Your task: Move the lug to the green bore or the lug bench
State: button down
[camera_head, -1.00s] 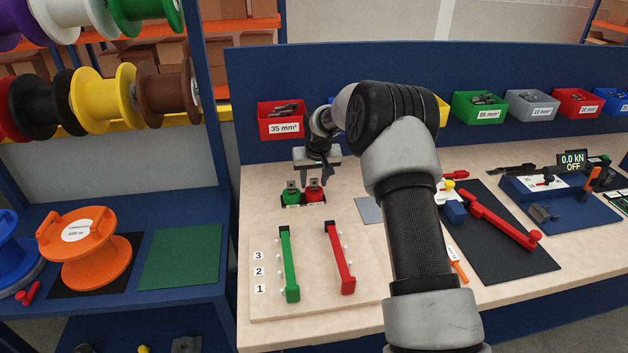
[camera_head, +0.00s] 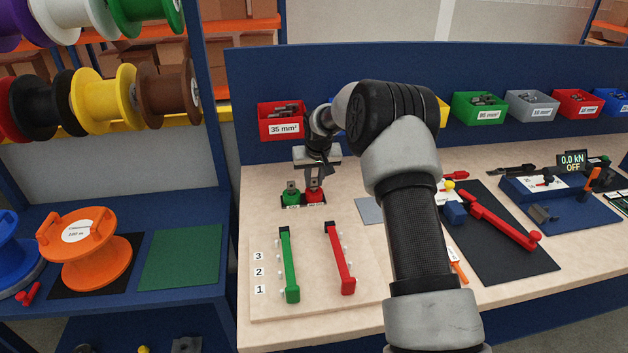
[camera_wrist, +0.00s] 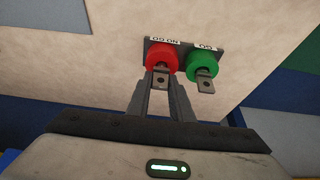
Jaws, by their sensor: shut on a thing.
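A flat grey lug (camera_wrist: 160,83) with a hole stands at the red bore. My gripper (camera_wrist: 163,88) is shut on this lug from both sides; in the head view my gripper (camera_head: 315,183) is just above the red bore. A similar metal tab (camera_wrist: 206,85) stands at the green bore, outside my fingers. How deep each sits is hidden.
Green (camera_head: 289,264) and red (camera_head: 341,258) bars lie on the board, in front of the bores. A red bin (camera_head: 283,127) marked 35 mm² is behind. A red-handled tool (camera_head: 503,219) lies on a dark mat to the right.

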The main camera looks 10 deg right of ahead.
aim_at(315, 178)
jog(key=shift+r, duration=0.6)
jog(key=shift+r+p, duration=1)
jog(key=shift+r, duration=0.8)
jog(key=shift+d, duration=0.1)
jog(key=s+d+r+m+h, duration=0.15)
jog(key=s+d, duration=0.25)
jog(key=d, duration=0.7)
jog(key=s+d+r+m, duration=0.3)
jog(key=s+d, duration=0.1)
jog(key=d, duration=0.8)
jog(key=shift+d+f, duration=0.15)
jog(key=shift+f, duration=4.95)
jog(key=c, duration=1.6)
grip_release()
